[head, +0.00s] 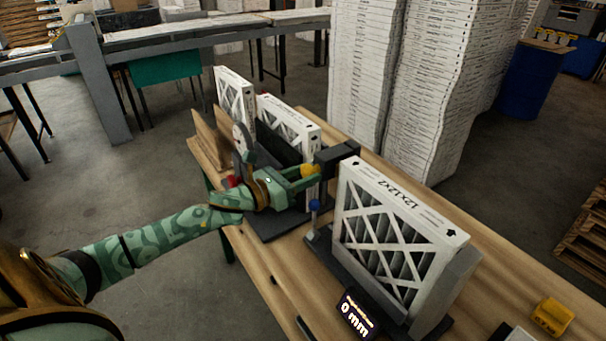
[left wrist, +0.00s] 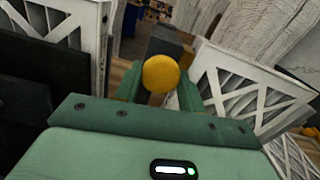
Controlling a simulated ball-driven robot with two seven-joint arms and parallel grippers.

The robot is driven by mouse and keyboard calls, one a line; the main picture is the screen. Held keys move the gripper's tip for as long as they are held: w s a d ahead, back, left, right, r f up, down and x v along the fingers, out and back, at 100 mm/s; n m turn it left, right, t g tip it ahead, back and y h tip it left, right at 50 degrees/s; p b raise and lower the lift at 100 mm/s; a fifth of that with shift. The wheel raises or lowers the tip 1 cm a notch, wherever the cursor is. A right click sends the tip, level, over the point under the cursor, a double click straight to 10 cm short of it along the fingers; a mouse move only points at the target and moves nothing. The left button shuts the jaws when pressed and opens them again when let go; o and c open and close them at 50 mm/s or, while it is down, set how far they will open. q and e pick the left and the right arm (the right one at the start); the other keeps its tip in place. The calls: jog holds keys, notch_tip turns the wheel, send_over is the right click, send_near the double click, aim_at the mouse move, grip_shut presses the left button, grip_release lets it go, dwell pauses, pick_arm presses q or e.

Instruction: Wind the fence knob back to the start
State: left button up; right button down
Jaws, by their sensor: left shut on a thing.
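A yellow round knob (head: 309,170) sits by a dark upright block (head: 337,153) on the bench, between two groups of boxed filters. My left gripper (head: 303,173) reaches it from the left and is shut on it. In the left wrist view the knob (left wrist: 161,73) shows between the two green fingers (left wrist: 160,88). A small dark display (head: 356,314) on the bench reads "0 mm"; the smaller line above it is too small to read. My right gripper is in neither view.
A white filter marked 12x12x2 (head: 390,230) stands upright just right of the knob. More filters (head: 290,127) stand behind my gripper. A blue-topped pin (head: 314,206) rises close below my fingers. A yellow object (head: 552,316) lies at the bench's right end.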

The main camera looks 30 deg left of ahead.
pick_arm(q)
jog(key=n, duration=0.2)
jog(key=n+p, duration=0.1)
jog(key=n, duration=0.1)
jog(key=n+p, duration=0.1)
jog(key=n, duration=0.1)
jog(key=shift+r, duration=0.25)
jog(key=n+p, duration=0.3)
jog(key=n, duration=0.3)
jog(key=n+p, duration=0.3)
jog(key=n, duration=0.3)
jog(key=shift+r+n+p, duration=0.1)
jog(key=shift+n+p, duration=0.25)
jog(key=shift+n, duration=0.05)
jog(key=n+p, duration=0.2)
jog(key=n, duration=0.3)
jog(key=n+p, duration=0.2)
jog(key=n, duration=0.3)
jog(key=shift+n, duration=0.4)
jog(key=n+p, duration=0.1)
jog(key=n, duration=0.4)
jog(key=shift+a+n+p, duration=0.1)
jog(key=shift+n+p, duration=0.2)
jog(key=n, duration=1.1)
jog(key=shift+f, duration=0.3)
jog(key=shift+n, duration=0.4)
